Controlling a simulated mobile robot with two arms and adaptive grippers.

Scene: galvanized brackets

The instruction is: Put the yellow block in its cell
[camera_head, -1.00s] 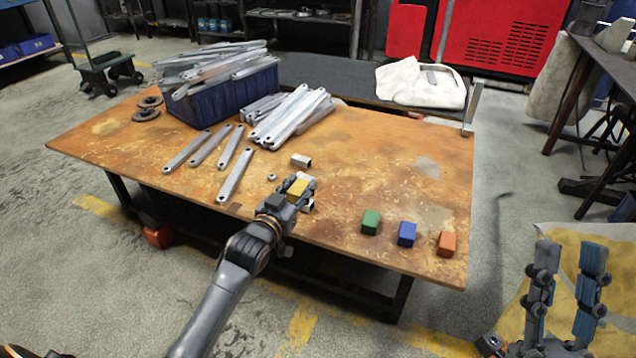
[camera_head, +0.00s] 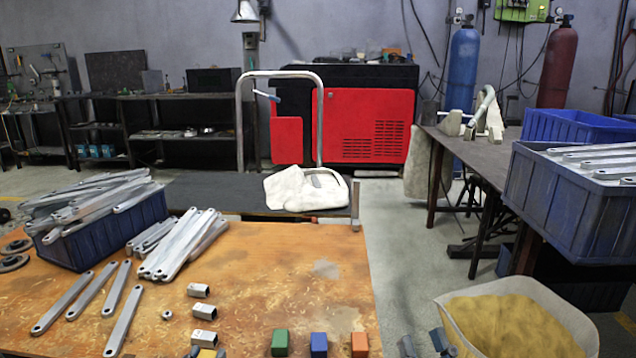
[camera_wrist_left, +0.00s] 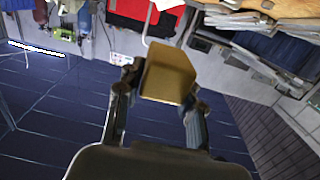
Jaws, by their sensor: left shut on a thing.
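The yellow block (camera_wrist_left: 167,73) is between the two fingers of my left gripper (camera_wrist_left: 163,92) in the left wrist view. The gripper is shut on it. In the head view only the top of the yellow block (camera_head: 207,353) and part of my left gripper show at the bottom edge, near the silver tube pieces. The block's height above the table cannot be told. My right gripper (camera_head: 424,344) shows two separated fingertips at the bottom edge, right of the table. I cannot pick out a cell for the block.
Green (camera_head: 279,343), blue (camera_head: 318,344) and orange (camera_head: 359,344) blocks stand in a row on the wooden table (camera_head: 290,270). Silver tube pieces (camera_head: 204,311) and flat brackets (camera_head: 92,290) lie left. A blue bin (camera_head: 100,240) of brackets stands behind. A yellow-lined sack (camera_head: 510,325) is right.

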